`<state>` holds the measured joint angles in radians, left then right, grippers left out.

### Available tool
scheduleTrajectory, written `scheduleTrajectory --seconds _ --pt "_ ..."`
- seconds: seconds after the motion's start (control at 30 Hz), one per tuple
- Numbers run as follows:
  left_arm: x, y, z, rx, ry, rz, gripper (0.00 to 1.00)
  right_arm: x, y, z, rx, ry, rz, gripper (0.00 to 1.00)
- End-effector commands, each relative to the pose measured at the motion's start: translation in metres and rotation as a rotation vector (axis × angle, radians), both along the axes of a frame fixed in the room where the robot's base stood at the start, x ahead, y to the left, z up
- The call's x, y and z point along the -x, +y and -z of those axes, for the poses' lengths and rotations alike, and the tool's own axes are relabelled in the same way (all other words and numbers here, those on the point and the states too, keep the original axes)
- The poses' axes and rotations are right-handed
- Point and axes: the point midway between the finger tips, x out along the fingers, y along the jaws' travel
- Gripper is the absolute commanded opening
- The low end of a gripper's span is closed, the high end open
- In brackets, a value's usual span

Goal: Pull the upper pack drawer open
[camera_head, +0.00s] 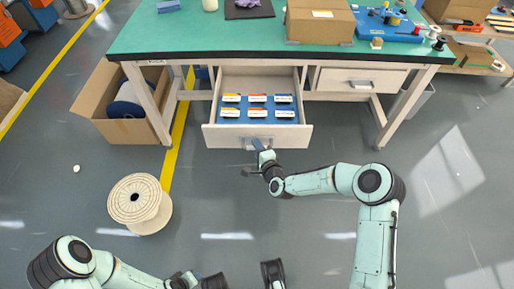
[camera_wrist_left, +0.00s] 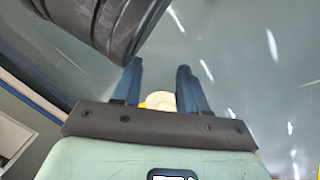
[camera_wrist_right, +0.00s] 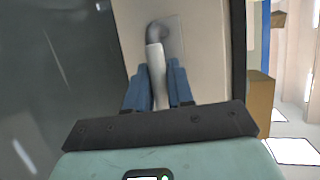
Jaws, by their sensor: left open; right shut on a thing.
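The pack drawer (camera_head: 211,135) under the green-topped bench stands pulled out in the head view. Several small packs (camera_head: 256,113) with white and coloured labels lie in two rows on its blue floor. My right gripper (camera_head: 262,146) is at the drawer front, shut on the grey bar handle (camera_head: 249,143). In the right wrist view the handle (camera_wrist_right: 156,62) runs between the blue fingers (camera_wrist_right: 158,90) against the pale drawer front. My left gripper (camera_wrist_left: 161,82) is open and empty, with its fingers apart; it is low in the head view, away from the drawer.
A second drawer (camera_head: 340,79) to the right is closed. A cardboard box (camera_head: 90,100) holding a spool stands left of the drawer. A wooden spool (camera_head: 140,203) stands on the floor at left. The bench (camera_head: 210,38) carries a carton (camera_head: 320,25). Grey floor before the drawer is mostly free.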

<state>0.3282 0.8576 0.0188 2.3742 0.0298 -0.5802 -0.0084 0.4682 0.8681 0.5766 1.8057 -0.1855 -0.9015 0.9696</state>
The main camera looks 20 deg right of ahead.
Motion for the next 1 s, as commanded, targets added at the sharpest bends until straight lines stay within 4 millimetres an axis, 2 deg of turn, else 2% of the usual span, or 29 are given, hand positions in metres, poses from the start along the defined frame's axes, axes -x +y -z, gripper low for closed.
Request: scheduleTrajectory --seconds 0.27,0.3,0.67,0.83,1.0 --pt "0.000 0.000 0.000 0.000 0.000 0.000 0.43 -0.001 -0.002 -0.001 0.003 -0.004 0.004 0.00" --pt "0.000 0.000 0.000 0.000 0.000 0.000 0.43 -0.001 -0.002 -0.001 0.003 -0.004 0.004 0.28" --pt "-0.002 -0.001 -0.003 0.000 -0.008 0.001 0.43 0.004 -0.002 -0.002 0.001 -0.002 0.002 0.28" --pt "-0.017 -0.003 -0.019 -0.003 -0.057 0.002 0.43 0.029 -0.005 -0.010 0.001 0.001 0.002 0.28" --pt "0.000 -0.012 -0.029 0.019 -0.015 0.020 0.43 0.067 -0.010 -0.020 0.002 0.001 0.002 0.28"
